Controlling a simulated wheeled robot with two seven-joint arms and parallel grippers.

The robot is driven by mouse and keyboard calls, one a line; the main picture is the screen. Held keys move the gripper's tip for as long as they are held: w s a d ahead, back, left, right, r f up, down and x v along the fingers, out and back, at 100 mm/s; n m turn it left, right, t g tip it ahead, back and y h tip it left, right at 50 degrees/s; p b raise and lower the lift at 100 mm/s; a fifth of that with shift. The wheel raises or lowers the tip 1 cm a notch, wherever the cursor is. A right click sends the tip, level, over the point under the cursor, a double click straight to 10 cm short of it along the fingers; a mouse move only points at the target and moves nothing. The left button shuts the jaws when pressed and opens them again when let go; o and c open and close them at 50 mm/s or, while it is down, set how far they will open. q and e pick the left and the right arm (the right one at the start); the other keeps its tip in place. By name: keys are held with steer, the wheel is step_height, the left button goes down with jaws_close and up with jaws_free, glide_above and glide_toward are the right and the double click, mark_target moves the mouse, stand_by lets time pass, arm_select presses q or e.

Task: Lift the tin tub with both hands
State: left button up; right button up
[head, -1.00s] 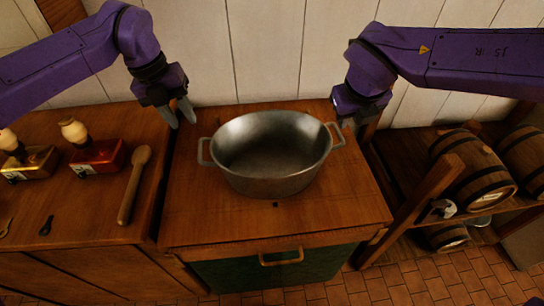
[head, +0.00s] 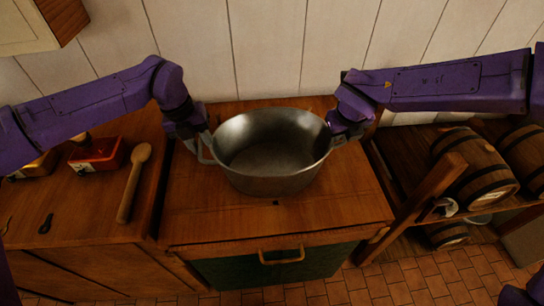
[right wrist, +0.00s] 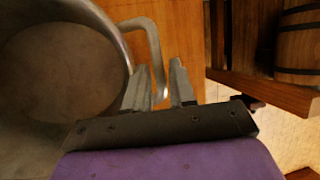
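The tin tub (head: 273,182) is an oval grey metal tub, empty and upright on a wooden cabinet top (head: 230,218). It has a loop handle at each end. My left gripper (head: 199,145) is at the tub's left handle (head: 204,157), its fingers apart, one on either side of it as far as I can see. My right gripper (right wrist: 163,84) is open at the right handle. In the right wrist view the right handle (right wrist: 155,42) runs between the two fingers, with a gap to the outer finger. In the head view my right gripper partly hides that handle.
A wooden spoon (head: 134,184) and a red box-like object (head: 98,155) lie on the counter at the left. A wooden rack with barrels (head: 474,167) stands at the right. A tiled wall is close behind. The cabinet top before the tub is clear.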

arm_select(q)
jaws_close()
arm_select(e)
jaws_close()
stand_by(1.0)
